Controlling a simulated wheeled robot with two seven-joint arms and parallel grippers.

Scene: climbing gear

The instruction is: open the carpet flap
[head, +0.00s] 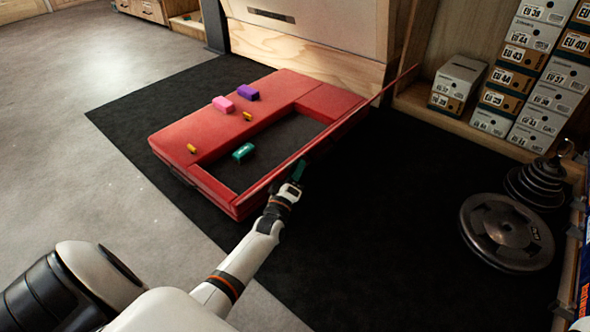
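A red padded mat (195,130) lies on the black floor covering. A rectangular opening in it shows a dark recess (285,137). A thin red panel (345,123), which looks like the flap, is seen nearly edge-on along the right side of the opening. Its far end rises past the mat's far right corner. My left gripper (299,171) is at this panel's near half, on its right side. Its fingertips are small and dark, so I cannot tell whether they grip or only touch the panel. My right gripper is out of view.
A green block (243,152) sits in the recess. Weight plates (506,232) and shoe boxes (457,84) stand at the right. Black floor (400,220) right of the mat is clear.

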